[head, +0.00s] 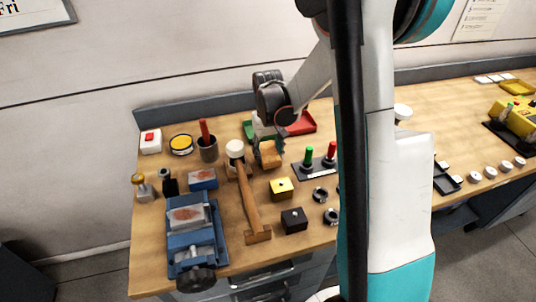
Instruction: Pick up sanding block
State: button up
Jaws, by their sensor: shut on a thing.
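The sanding block (271,155), an orange-brown block, is in the middle of the bench, right of the hammer. My gripper (264,150) reaches down from above and is shut on it. The fingers cover part of its left side. I cannot tell whether the block touches the bench or is slightly raised.
A mallet with a wooden handle (249,204) lies just left of the block. A blue vise (192,240) is at the front left. A yellow box (281,188), a black box (294,220) and a panel with green and red knobs (317,168) stand close by. Red and green trays (301,124) are behind.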

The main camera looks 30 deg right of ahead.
aim_at(268, 151)
notch_tip(268, 151, up, 18)
jog(key=p, duration=0.4)
